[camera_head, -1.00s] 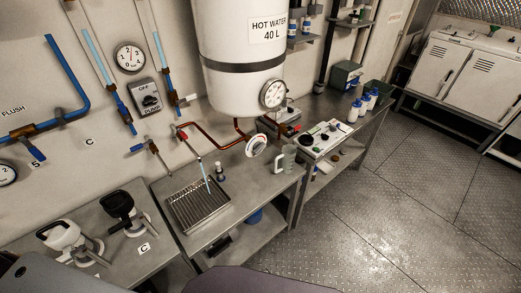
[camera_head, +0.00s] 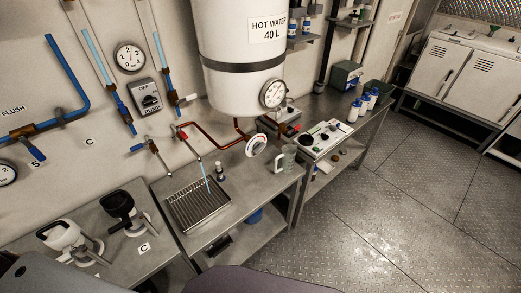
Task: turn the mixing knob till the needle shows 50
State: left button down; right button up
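A tap with a red handle (camera_head: 183,135) is on the wall pipe, and a thin bluish stream (camera_head: 204,172) falls from its spout toward the slotted drip tray (camera_head: 200,205). A tilted round dial (camera_head: 256,145) with a white and red face is at the copper pipe under the tank. Its needle and figures are too small to read. Another round gauge (camera_head: 272,94) is on the tank's lower front; its reading is also unclear. I cannot tell which part is the mixing knob. Neither of my grippers is in view.
The white hot water tank (camera_head: 240,50) hangs above the metal bench. A clear jug (camera_head: 285,160) and a small dark-topped bottle (camera_head: 219,172) stand on the bench. Two handled devices, one white (camera_head: 62,236) and one black (camera_head: 120,206), are at left. The floor (camera_head: 350,215) at right is clear.

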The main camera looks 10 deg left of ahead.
aim_at(258, 147)
jog(key=l+u, duration=0.1)
jog(key=l, duration=1.4)
jog(key=i, duration=0.05)
